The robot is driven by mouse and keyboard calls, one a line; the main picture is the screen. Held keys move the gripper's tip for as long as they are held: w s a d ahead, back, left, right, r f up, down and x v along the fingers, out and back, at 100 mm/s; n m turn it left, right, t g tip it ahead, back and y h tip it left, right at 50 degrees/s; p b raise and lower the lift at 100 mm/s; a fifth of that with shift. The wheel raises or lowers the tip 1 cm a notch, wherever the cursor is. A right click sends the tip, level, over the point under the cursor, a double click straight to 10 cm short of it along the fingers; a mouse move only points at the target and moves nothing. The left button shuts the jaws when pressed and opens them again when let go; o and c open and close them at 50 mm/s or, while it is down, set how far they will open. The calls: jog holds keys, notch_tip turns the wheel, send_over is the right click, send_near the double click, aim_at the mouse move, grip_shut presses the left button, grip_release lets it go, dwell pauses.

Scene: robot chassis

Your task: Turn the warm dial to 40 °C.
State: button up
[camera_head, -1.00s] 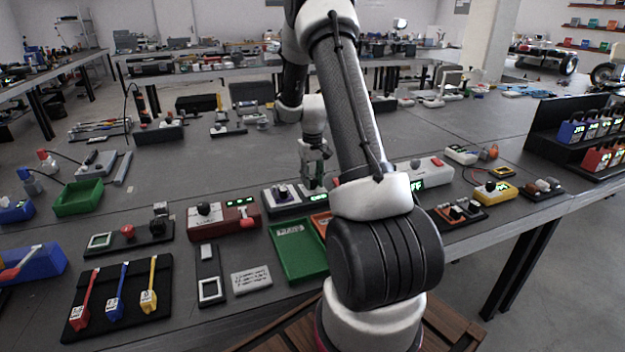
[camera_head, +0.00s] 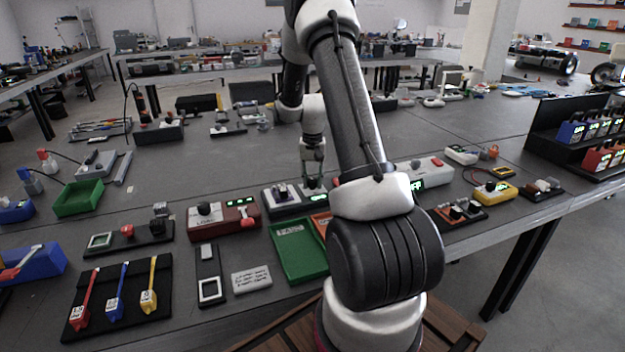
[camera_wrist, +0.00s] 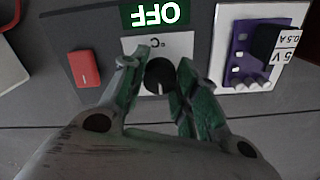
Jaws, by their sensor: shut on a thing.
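The warm dial (camera_wrist: 160,75) is a black round knob on a white plate marked °C, which shows upside down in the wrist view. A pale mark on the knob points toward the bottom of that view. My gripper (camera_wrist: 155,78) has its green fingers on both sides of the knob, shut on it. In the head view my gripper (camera_head: 313,184) is down at the grey box (camera_head: 290,209). The box's green display (camera_wrist: 155,13) reads OFF, upside down in the wrist view. The dial is hidden by the fingers in the head view.
A red-brown box (camera_head: 225,222) stands to the left in the head view. A green tray (camera_head: 298,252) lies in front.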

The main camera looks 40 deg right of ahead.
aim_at(312, 179)
jog(key=o, duration=1)
notch_tip(312, 179, up, 12)
dwell(0.5)
